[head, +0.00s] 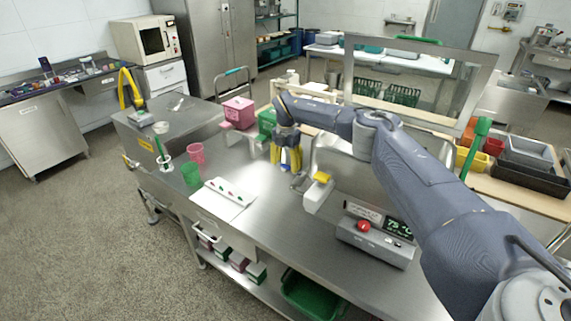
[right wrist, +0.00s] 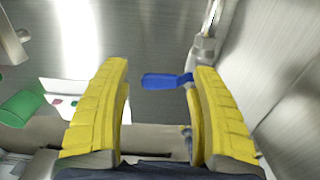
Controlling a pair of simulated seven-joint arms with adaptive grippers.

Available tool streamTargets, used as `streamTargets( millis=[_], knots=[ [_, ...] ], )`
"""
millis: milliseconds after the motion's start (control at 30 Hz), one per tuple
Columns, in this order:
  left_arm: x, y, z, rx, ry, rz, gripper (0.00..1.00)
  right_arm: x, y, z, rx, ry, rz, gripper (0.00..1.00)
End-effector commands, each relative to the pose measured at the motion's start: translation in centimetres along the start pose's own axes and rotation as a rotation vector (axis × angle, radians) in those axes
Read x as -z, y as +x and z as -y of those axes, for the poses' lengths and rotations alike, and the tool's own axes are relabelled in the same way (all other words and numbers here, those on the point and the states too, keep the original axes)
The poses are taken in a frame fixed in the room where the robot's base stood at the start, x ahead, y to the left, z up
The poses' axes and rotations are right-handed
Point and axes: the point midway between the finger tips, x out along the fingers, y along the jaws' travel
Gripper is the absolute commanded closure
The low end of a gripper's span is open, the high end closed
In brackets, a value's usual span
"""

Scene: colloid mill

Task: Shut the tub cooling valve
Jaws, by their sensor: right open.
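In the right wrist view a blue lever handle (right wrist: 167,80) sits on a metal valve fitting (right wrist: 203,50) with a thin pipe. The handle points left, across the gap between my fingers. My right gripper (head: 287,158) hangs fingers down over the steel table in the head view. In the right wrist view my right gripper (right wrist: 160,72) is open, its yellow fingers on either side of the blue handle. I cannot tell whether they touch it. The valve is mostly hidden behind the gripper in the head view. My left gripper is not in view.
A control box (head: 375,240) with a red button and lit display stands on the steel table (head: 285,235).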

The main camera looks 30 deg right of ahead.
Motion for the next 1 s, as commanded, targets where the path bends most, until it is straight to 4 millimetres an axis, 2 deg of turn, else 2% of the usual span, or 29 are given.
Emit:
streamTargets(
  millis=[233,367,800,1000],
  knots=[
    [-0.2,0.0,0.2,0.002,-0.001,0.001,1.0,0.0,-0.2,0.0,-0.001,-0.001,0.001,0.38],
    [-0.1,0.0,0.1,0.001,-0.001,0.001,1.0,-0.1,-1.2,-0.1,-0.002,-0.001,0.002,0.38],
    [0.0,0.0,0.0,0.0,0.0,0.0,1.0,-0.1,-8.6,-0.1,-0.002,-0.001,0.002,0.38],
    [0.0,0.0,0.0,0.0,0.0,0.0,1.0,0.0,-10.8,-0.1,0.0,-0.001,0.001,0.38]
  ],
)
